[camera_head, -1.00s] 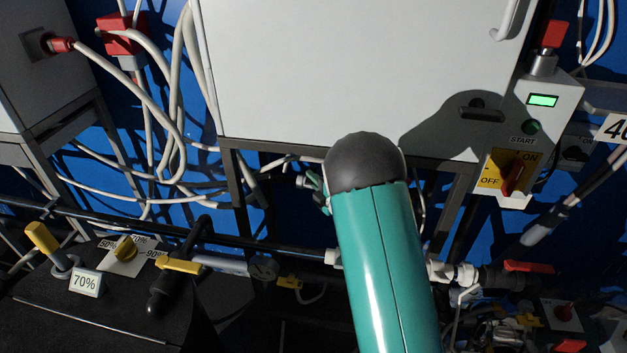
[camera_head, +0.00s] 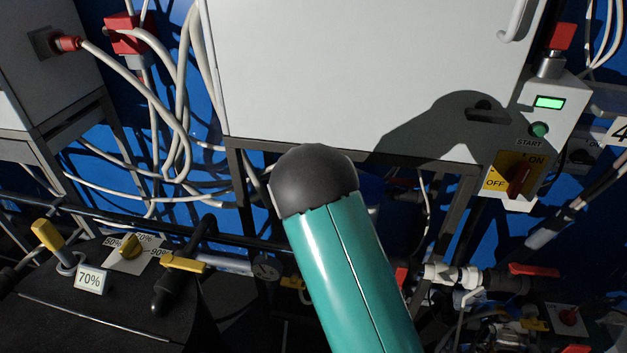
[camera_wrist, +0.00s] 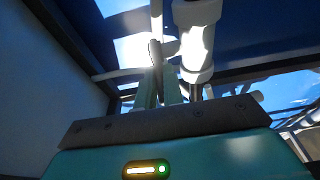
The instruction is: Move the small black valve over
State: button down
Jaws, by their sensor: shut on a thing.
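In the camera_wrist view my gripper (camera_wrist: 159,78) has its two pale green fingers close together. They are shut on a thin dark upright piece, the small black valve (camera_wrist: 154,52), of which only a narrow edge shows. It sits beside a white pipe fitting (camera_wrist: 196,40), just left of it. In the camera_head view my teal arm with its dark rounded joint hides the gripper and the valve.
A large light-grey cabinet (camera_head: 360,70) stands on a dark frame above. A START box with an ON/OFF switch (camera_head: 517,178) is at the right. Yellow-handled valves (camera_head: 184,264), a 70% sign (camera_head: 91,279) and looping cables (camera_head: 165,110) lie left. A red-handled valve (camera_head: 533,269) is lower right.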

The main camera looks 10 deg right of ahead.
jog(key=m+h, duration=0.1)
jog(key=a+m+g+h, duration=0.1)
jog(key=h, duration=0.1)
jog(key=w+m+h, duration=0.1)
jog(key=h, duration=0.1)
jog(key=shift+w+a+g, duration=0.1)
jog(key=shift+a+g, duration=0.05)
jog(key=shift+g, duration=0.25)
jog(key=m+g+h, duration=0.1)
jog(key=h, duration=0.1)
jog(key=w+m+g+h, duration=0.1)
jog(key=m+g+h, duration=0.2)
jog(key=m, duration=0.1)
jog(key=shift+w+a+g+h, duration=0.2)
jog(key=shift+w+g+h, duration=0.1)
jog(key=shift+g+h, duration=0.1)
jog(key=c, duration=1.5)
grip_release()
jog(key=shift+w+d, duration=0.1)
